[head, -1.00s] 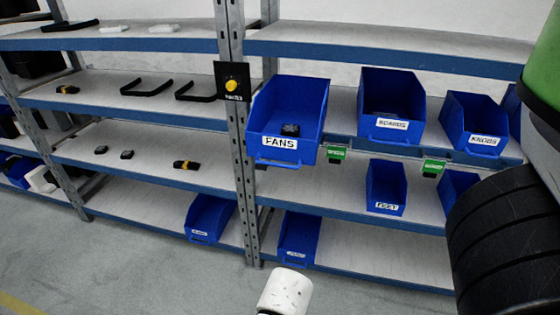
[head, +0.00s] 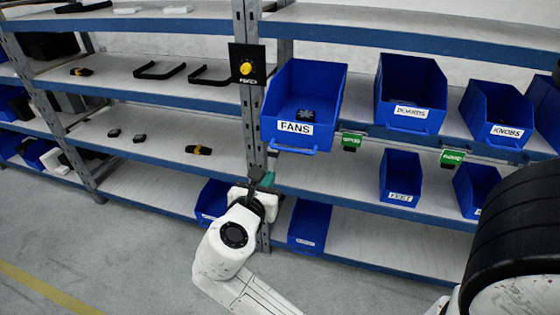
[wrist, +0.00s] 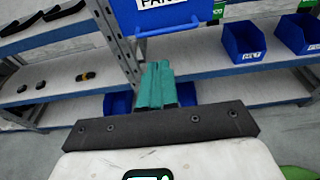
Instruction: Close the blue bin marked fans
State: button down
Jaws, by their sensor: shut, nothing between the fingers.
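The blue bin marked FANS (head: 278,139) sits on the upper middle shelf, right of the metal post, in the head view. It sticks out past the shelf's front edge, and a dark fan part (head: 304,115) lies inside it. Its front, with label and handle, also shows at the top of the wrist view (wrist: 170,18). My gripper (head: 265,178) is below and a little left of the bin, in front of the post, apart from the bin. Its teal fingers (wrist: 158,70) are together with nothing between them, pointing up toward the bin's handle in the wrist view.
The BOARDS bin (head: 410,92) and KNOBS bin (head: 497,113) stand to the right on the same shelf. A black panel with a yellow button (head: 246,68) is on the post (head: 248,120). Green tags (head: 351,141) hang under the shelf edge. Floor in front is clear.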

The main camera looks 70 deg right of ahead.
aim_at(301, 117)
jog(key=p+x, duration=0.1)
jog(key=x, duration=1.2)
jog(key=shift+d+f, duration=0.1)
jog(key=shift+d, duration=0.3)
jog(key=shift+d, duration=0.35)
jog(key=r+x, duration=0.1)
jog(key=x, duration=0.5)
jog(key=r+x, duration=0.1)
jog(key=x, duration=0.5)
jog(key=r+p+x, duration=0.1)
jog(key=x, duration=0.5)
jog(key=shift+d+r, duration=0.3)
jog(key=shift+d, duration=0.8)
jog(key=shift+r, duration=0.15)
jog(key=shift+w+d+r, duration=0.1)
